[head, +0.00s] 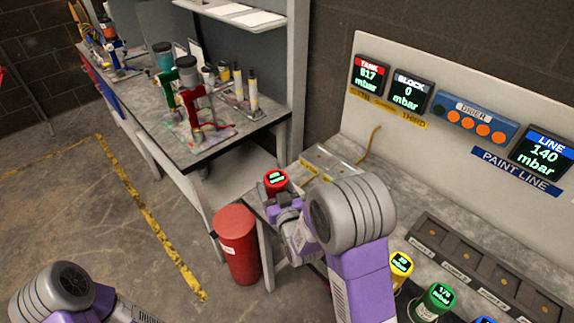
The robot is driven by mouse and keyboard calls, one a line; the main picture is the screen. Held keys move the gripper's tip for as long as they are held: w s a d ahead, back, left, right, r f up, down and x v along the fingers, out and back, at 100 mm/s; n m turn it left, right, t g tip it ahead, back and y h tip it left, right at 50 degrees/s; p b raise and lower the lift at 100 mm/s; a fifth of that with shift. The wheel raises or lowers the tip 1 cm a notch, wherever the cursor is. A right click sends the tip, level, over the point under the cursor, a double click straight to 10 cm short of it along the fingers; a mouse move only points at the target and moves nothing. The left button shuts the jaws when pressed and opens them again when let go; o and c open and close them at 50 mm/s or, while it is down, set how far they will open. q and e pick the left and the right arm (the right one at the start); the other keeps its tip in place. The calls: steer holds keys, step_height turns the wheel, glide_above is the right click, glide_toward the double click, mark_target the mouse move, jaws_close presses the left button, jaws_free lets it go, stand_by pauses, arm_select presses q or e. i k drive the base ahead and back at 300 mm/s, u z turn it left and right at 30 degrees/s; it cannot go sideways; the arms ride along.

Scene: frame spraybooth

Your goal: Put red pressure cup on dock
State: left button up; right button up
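The red pressure cup (275,181), with a small dark display with green text, is at the tip of my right gripper (283,197). The fingers are largely hidden by the cup and the wrist, but the gripper appears shut on it. The cup is near the left end of the workbench, left of a pale metal plate (331,164) with yellow labels and a cable, which may be the dock. My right forearm covers part of the bench. My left arm shows at the bottom left; its gripper is out of view.
Yellow (401,266) and green (438,300) cups stand at the bench front, with a blue one (485,320) partly cut off. A dark slotted rack (470,262) lies behind them. The panel displays (369,77) read TASK 817, BLOCK 0, LINE 140 mbar. A red bin (237,245) stands below.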

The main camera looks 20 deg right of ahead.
mark_target(319, 157)
steer(key=u, duration=0.65)
steer(key=i, duration=1)
steer(key=z, duration=1.2)
steer(key=i, duration=0.4)
steer(key=z, duration=0.45)
